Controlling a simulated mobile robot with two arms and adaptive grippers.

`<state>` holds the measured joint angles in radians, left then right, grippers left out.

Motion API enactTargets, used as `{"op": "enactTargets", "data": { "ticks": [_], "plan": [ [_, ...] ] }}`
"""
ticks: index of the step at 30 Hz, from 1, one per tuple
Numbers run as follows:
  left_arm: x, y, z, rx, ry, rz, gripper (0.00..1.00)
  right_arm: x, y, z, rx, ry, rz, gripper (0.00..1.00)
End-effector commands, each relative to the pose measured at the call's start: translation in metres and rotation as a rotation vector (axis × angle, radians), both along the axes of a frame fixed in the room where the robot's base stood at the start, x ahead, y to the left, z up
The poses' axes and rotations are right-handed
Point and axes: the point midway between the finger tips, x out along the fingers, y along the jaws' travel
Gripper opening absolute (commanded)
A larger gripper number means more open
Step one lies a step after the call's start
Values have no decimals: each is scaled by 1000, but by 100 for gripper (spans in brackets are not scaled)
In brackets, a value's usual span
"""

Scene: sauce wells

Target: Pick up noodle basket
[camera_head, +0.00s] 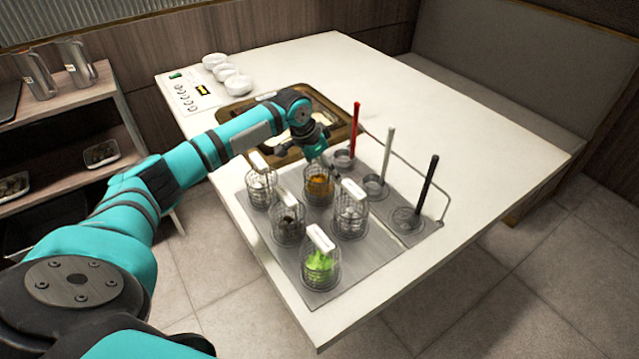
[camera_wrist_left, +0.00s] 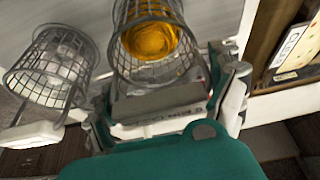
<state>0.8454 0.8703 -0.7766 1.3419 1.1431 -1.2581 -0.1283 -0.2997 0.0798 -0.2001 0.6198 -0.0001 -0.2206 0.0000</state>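Several wire noodle baskets with white handles stand on a grey panel (camera_head: 285,262) on the table. One basket holding orange food (camera_head: 318,190) is at the far side of the group. My left gripper (camera_head: 322,160) is right at the top of this basket and hides its handle. In the left wrist view the orange-filled basket (camera_wrist_left: 153,45) lies in front of the left gripper (camera_wrist_left: 165,95), between its finger links. Whether the fingers touch or hold the handle cannot be told. A neighbouring basket (camera_wrist_left: 55,65) shows its white handle. My right gripper is not in view.
Other baskets stand close by, one with green food (camera_head: 319,270), one with dark food (camera_head: 288,228). Red (camera_head: 355,130), pale (camera_head: 388,152) and black (camera_head: 428,183) upright handles rise from sauce wells beside a metal rail. A brown tray (camera_head: 350,118) lies behind. The table's right side is clear.

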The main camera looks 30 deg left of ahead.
Motion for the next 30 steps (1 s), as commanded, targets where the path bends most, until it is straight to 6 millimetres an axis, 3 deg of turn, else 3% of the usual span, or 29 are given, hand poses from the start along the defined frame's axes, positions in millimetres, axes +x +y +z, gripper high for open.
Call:
{"op": "enactTargets", "data": {
  "ticks": [1, 7, 23, 26, 30],
  "plan": [
    [0, 0, 0, 0, 0, 0, 71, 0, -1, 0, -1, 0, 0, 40],
    [0, 0, 0, 0, 0, 0, 47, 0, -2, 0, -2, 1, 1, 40],
    [0, -1, 1, -2, -1, 0, 43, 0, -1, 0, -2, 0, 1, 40],
    [1, 0, 9, -2, -5, 0, 43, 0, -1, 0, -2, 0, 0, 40],
    [1, 0, 33, -2, -7, 0, 43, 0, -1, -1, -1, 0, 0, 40]
  ]
}}
